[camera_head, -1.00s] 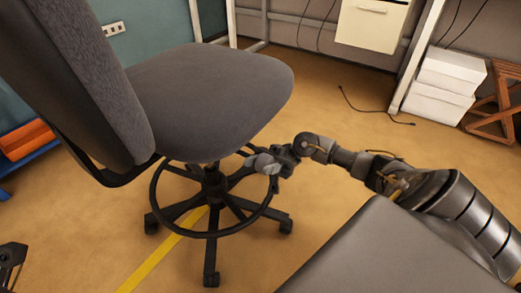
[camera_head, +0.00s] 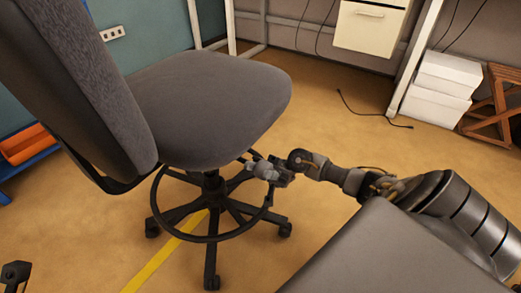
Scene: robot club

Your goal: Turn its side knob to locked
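A grey office chair (camera_head: 208,95) with a black base and a foot ring stands left of centre, its backrest at the left. I cannot make out a side knob; the underside of the seat is mostly hidden. My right gripper (camera_head: 256,167) is just below the seat's right edge, near the foot ring, pointing left toward the chair's column. Its fingers are too small to tell open or shut, and I cannot tell if it touches the chair. A dark part of my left arm (camera_head: 15,272) shows at the lower left corner; its gripper is not visible.
White boxes (camera_head: 437,87) and a brown wooden stool (camera_head: 492,105) stand at the right back. A white cabinet (camera_head: 370,25) is at the back. A black cable (camera_head: 372,110) lies on the floor. An orange item (camera_head: 27,144) sits at the left edge.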

